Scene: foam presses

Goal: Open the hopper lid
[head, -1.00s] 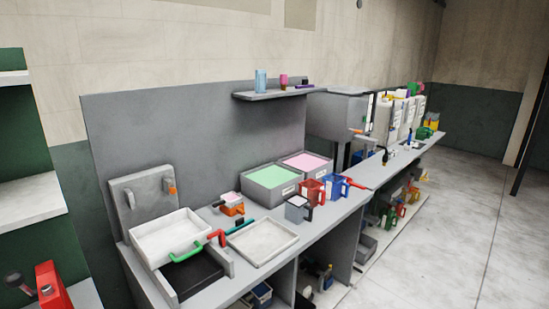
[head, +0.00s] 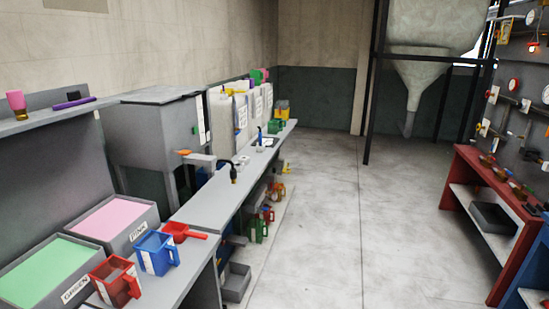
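A grey box-shaped hopper (head: 150,132) stands on the left bench, beyond the pink and green bins. Its flat grey lid (head: 162,94) lies on top and looks closed. An orange handle (head: 184,153) shows low on its front. A large pale funnel-shaped vessel (head: 430,72) hangs in a dark frame at the back; its top is cut off. I cannot tell for certain which of the two the task means. My gripper is not in view.
The bench (head: 213,205) runs away along the left wall. A red jug (head: 116,283), a blue jug (head: 157,254) and a red scoop (head: 183,232) stand near its front edge. A red workbench (head: 497,190) is at right. The floor (head: 335,225) between is clear.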

